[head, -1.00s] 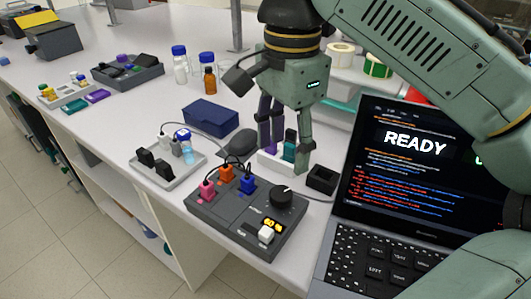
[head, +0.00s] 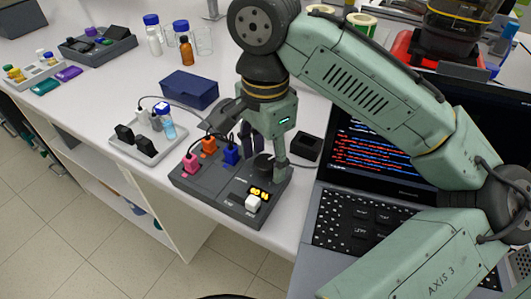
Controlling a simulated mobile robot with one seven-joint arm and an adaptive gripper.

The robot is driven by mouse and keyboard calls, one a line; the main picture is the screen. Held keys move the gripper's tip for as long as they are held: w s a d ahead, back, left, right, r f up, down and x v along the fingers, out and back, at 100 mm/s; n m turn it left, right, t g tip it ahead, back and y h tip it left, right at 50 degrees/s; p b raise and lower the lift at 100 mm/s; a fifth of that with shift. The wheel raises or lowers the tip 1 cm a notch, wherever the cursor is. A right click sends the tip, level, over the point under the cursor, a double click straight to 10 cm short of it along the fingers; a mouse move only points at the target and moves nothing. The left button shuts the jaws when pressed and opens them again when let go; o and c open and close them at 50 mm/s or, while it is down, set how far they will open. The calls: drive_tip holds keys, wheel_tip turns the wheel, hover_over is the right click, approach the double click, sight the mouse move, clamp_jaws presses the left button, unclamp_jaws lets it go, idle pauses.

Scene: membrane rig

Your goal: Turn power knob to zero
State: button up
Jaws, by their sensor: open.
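The power supply (head: 215,197) is a dark grey box on the bench with pink, orange and blue plugs along its left and back part. Its round black knob (head: 264,164) is at the back right, partly hidden by my gripper.
An open laptop (head: 350,215) stands close on the right. A small black box (head: 305,147) lies behind the power supply. A grey tray with black blocks (head: 148,140) and a blue case (head: 189,88) are to the left and behind. Bottles (head: 186,52) stand farther back.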

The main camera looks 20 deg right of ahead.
drive_tip(key=shift+c, duration=0.5)
drive_tip(key=c, duration=1.1)
